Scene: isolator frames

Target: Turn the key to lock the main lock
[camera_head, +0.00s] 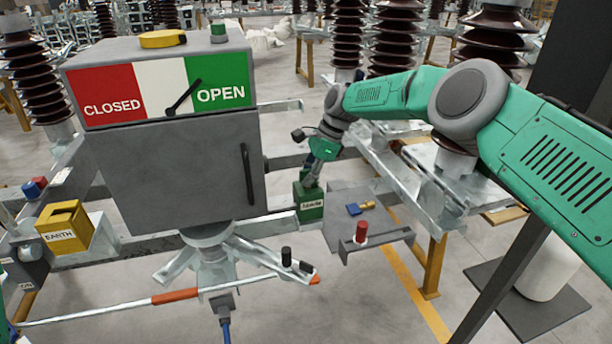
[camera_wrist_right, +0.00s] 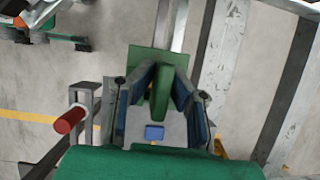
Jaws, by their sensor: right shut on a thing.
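The main lock (camera_head: 311,211) is a green box with a small label that I cannot fully read. It sits on the metal frame to the right of the grey cabinet. My right gripper (camera_head: 312,183) reaches down to the top of this box. In the wrist view the gripper (camera_wrist_right: 162,105) is shut on a green upright key (camera_wrist_right: 160,88), with a finger on either side. A green lock face (camera_wrist_right: 143,61) shows behind the key. The key's lower end and its turn angle are hidden.
The grey cabinet (camera_head: 185,175) carries a CLOSED/OPEN sign with its pointer toward OPEN. A red knob (camera_head: 361,231) stands on a bracket right of the lock, near a blue piece (camera_head: 353,209). A yellow EARTH box (camera_head: 64,226) is at left. A pole (camera_head: 120,309) crosses in front.

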